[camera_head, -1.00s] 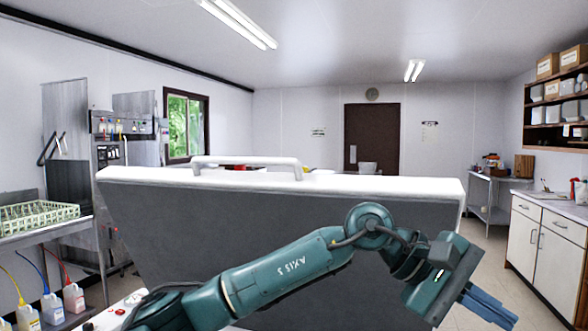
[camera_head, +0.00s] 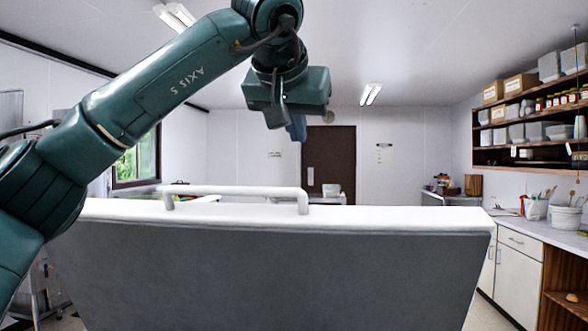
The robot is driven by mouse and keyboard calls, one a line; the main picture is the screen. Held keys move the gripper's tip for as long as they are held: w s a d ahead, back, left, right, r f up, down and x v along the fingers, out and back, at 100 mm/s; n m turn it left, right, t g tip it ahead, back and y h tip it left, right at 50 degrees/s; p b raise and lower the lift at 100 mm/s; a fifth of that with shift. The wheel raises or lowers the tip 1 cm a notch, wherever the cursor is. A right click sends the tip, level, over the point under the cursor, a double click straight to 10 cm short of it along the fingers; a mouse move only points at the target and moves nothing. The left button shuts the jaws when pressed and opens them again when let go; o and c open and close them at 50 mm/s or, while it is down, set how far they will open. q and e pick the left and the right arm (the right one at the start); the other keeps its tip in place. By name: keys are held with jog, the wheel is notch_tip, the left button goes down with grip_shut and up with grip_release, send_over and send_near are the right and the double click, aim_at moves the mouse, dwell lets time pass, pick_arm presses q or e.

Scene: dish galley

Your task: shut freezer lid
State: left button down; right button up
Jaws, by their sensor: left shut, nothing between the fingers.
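The freezer lid (camera_head: 270,270) stands raised in front of me, its grey inner face toward me and its white edge along the top. A white bar handle (camera_head: 235,190) shows above that edge. My left arm comes in from the left and arches over the lid. My left gripper (camera_head: 297,128) hangs above the lid near the handle's right end, fingers shut and empty, pointing down and away; I see a gap between it and the handle. The freezer body is not in view. My right gripper is not in view.
A counter with white cabinets (camera_head: 518,275) stands at the right, with shelves of boxes (camera_head: 530,105) above it. A brown door (camera_head: 328,160) is in the back wall. A window (camera_head: 135,163) is at the left, partly behind my arm.

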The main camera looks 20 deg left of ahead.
pick_arm(q)
jog(key=p, duration=0.1)
send_over(300, 189)
jog(key=w, duration=0.3)
notch_tip(300, 189, down, 5)
jog(key=shift+f, duration=0.1)
jog(key=shift+s+f, duration=0.85)
jog(key=shift+f, duration=0.15)
jog(key=shift+s+f, duration=0.4)
jog(key=shift+s, duration=0.15)
